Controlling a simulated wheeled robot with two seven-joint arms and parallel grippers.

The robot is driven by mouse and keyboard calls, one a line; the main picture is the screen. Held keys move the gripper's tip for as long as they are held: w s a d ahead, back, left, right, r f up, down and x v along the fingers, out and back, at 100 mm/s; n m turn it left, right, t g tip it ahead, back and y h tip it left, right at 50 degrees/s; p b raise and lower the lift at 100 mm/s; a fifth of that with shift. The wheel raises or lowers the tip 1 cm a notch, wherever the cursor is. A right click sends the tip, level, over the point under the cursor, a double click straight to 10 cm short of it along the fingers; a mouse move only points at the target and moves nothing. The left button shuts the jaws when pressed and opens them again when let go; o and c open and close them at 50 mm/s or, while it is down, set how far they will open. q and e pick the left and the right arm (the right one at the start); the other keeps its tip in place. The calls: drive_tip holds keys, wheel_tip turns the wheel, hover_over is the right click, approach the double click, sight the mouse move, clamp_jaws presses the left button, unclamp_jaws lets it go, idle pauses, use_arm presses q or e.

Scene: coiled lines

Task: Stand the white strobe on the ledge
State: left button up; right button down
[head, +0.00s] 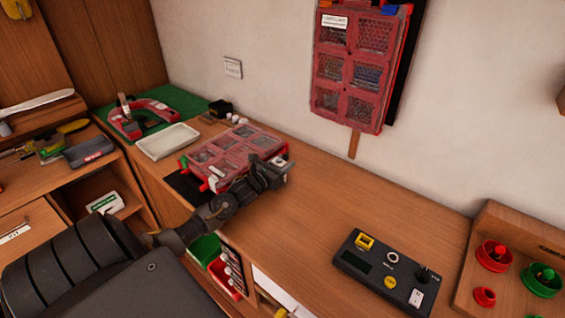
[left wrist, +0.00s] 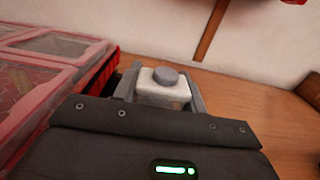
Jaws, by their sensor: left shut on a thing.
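The white strobe (left wrist: 163,92), a small white block with a grey round cap, is between the fingers of my left gripper (left wrist: 160,88) in the left wrist view. The cap points up and the block looks upright. In the head view my left gripper (head: 276,172) reaches in from the lower left and is shut on the strobe (head: 281,168), at the right end of the red compartment case. The fingers hide its sides, and I cannot tell whether its base touches the wooden ledge (head: 335,190) along the wall. My right gripper is not in view.
The red compartment case (head: 222,155) lies close left of the gripper. A white tray (head: 167,142) and green mat (head: 180,98) lie farther left. A black control box (head: 385,272) stands to the right, with bare wood between. Another red case (head: 355,70) hangs on the wall.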

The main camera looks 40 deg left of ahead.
use_arm(q)
drive_tip(key=shift+f, duration=0.2)
drive_tip(key=o, duration=1)
drive_tip(key=shift+r, duration=0.2)
drive_tip(key=shift+s+f, duration=0.1)
drive_tip(key=shift+s, duration=0.15)
drive_tip(key=s+b, duration=0.2)
drive_tip(key=s, duration=0.8)
drive_tip(key=shift+s+d, duration=0.1)
drive_tip(key=shift+s, duration=0.65)
